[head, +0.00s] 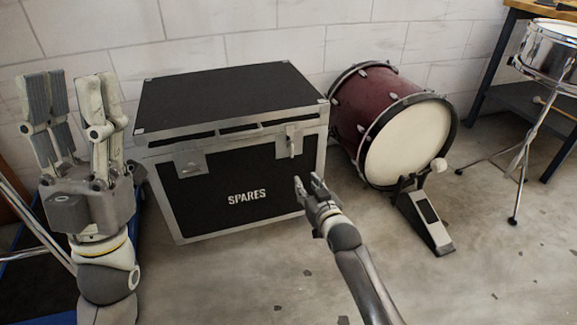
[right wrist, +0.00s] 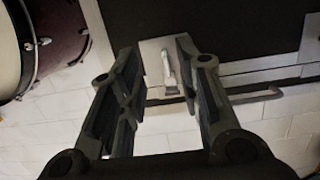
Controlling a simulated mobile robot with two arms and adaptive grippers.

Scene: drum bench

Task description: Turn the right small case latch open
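The black case marked SPARES (head: 245,190) stands on the floor with its lid down. Its right latch (head: 289,141) is a pale metal plate with a small handle that looks roughly upright. In the right wrist view the latch (right wrist: 168,68) shows beyond and between my fingertips, untouched. My right gripper (head: 308,183) is open and empty, in front of the case and below the right latch in the head view. The wrist view shows its fingers (right wrist: 157,62) spread apart. My left gripper (head: 72,95) is open and empty, pointing up left of the case.
The case's left latch (head: 188,163) is on the same front face. A dark red bass drum (head: 370,110) with a pedal (head: 427,220) stands close to the case's right. A snare drum on a stand (head: 545,55) is at far right. The floor in front is clear.

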